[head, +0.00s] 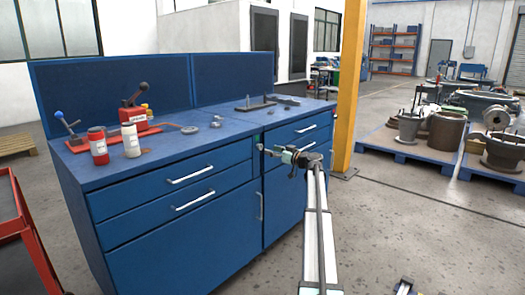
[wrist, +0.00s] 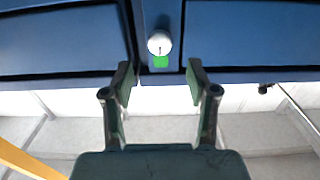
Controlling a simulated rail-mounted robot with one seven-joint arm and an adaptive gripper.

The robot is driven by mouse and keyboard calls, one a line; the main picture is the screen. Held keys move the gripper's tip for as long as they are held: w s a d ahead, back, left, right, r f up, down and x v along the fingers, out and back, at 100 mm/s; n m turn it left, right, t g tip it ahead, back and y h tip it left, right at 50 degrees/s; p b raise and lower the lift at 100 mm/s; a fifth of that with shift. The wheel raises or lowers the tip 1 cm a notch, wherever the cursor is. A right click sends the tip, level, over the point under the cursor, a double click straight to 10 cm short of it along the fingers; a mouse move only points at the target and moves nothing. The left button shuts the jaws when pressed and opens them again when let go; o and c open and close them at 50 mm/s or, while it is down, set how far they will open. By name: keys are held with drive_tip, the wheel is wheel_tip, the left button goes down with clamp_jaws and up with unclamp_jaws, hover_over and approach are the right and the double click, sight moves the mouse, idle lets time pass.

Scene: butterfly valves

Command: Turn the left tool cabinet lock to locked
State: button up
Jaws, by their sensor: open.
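The cabinet lock is a small round silver cylinder (head: 260,147) on the narrow blue strip between the two drawer stacks, just under the worktop. In the wrist view the silver lock (wrist: 159,42) has a thin dark line on its face and a green mark (wrist: 160,62) beside it. My gripper (head: 266,153) is close in front of the lock in the head view. In the wrist view my gripper (wrist: 159,76) is open and empty. Its two fingertips are spread to either side of the lock's line. I see no contact with the lock.
The blue workbench (head: 170,165) has silver drawer handles (head: 190,174) near the strip. Bottles (head: 131,141), a red tool and loose metal parts stand on top. A yellow post (head: 348,85) rises at the right. A red cart (head: 20,225) stands at the left.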

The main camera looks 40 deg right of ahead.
sight(261, 147)
drive_tip(key=b+x, duration=0.1)
drive_tip(key=x, duration=0.5)
drive_tip(key=shift+w, duration=0.35)
drive_tip(key=shift+c, duration=0.4)
clamp_jaws()
